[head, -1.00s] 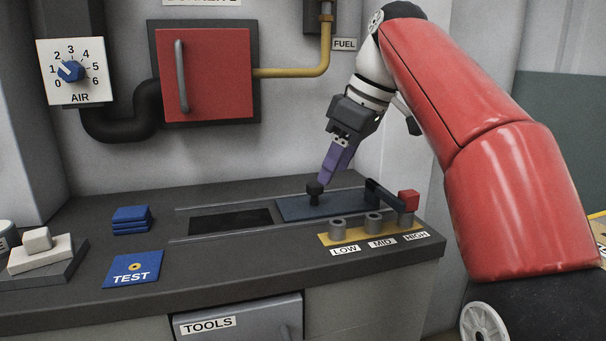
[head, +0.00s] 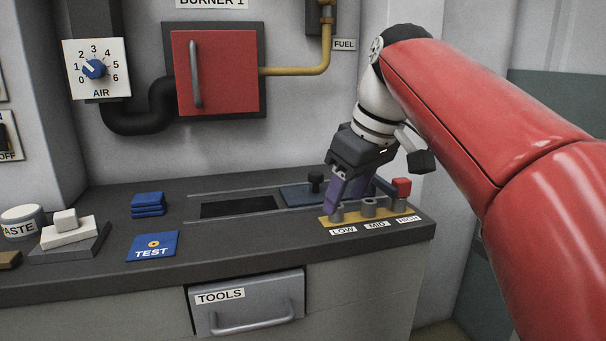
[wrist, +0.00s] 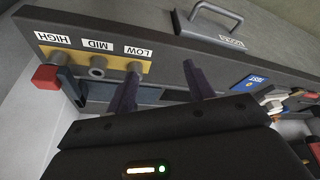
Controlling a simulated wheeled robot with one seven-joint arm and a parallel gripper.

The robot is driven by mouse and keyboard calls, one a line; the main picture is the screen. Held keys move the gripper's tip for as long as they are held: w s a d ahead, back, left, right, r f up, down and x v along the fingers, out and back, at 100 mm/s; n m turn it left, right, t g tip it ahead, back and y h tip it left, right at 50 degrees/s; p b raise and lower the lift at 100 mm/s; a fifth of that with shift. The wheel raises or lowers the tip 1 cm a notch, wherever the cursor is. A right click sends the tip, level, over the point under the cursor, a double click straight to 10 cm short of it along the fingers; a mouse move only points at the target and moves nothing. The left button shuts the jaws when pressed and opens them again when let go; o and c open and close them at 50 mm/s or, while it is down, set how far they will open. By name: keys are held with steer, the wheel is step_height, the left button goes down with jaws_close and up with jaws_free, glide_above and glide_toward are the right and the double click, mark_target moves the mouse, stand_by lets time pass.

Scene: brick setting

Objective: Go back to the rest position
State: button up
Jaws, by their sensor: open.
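My gripper (head: 345,192) is open, with its two purple fingers pointing down over the bench near the LOW socket. In the wrist view its fingers (wrist: 160,88) are spread apart with nothing between them. I cannot tell whether a finger touches the LOW post. A dark blue sliding plate with a black knob (head: 315,183) lies behind the fingers, at the right end of the bench slot. The yellow strip (head: 352,222) with LOW, MID and HIGH sockets is just in front. A red-ended lever (head: 401,187) stands by HIGH; it also shows in the wrist view (wrist: 46,77).
A red burner door (head: 222,70), a yellow fuel pipe (head: 296,71) and an AIR dial (head: 95,69) are on the wall. Blue cloths (head: 148,204), a TEST card (head: 153,246) and a WASTE pot (head: 22,222) sit left. A TOOLS drawer (head: 247,303) is below.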

steer(key=s+d+f+m+t+h, duration=0.1)
steer(key=s+d+f+m, duration=0.3)
steer(key=s+f, duration=0.4)
steer(key=s+d+f+m+t+h, duration=0.1)
steer(key=s+d+f+m, duration=0.3)
steer(key=s+f, duration=0.5)
step_height(320, 180, down, 6)
steer(key=shift+s+d+f+m+h, duration=0.15)
steer(key=shift+d+f+m+h, duration=0.1)
steer(key=shift+m+h, duration=0.2)
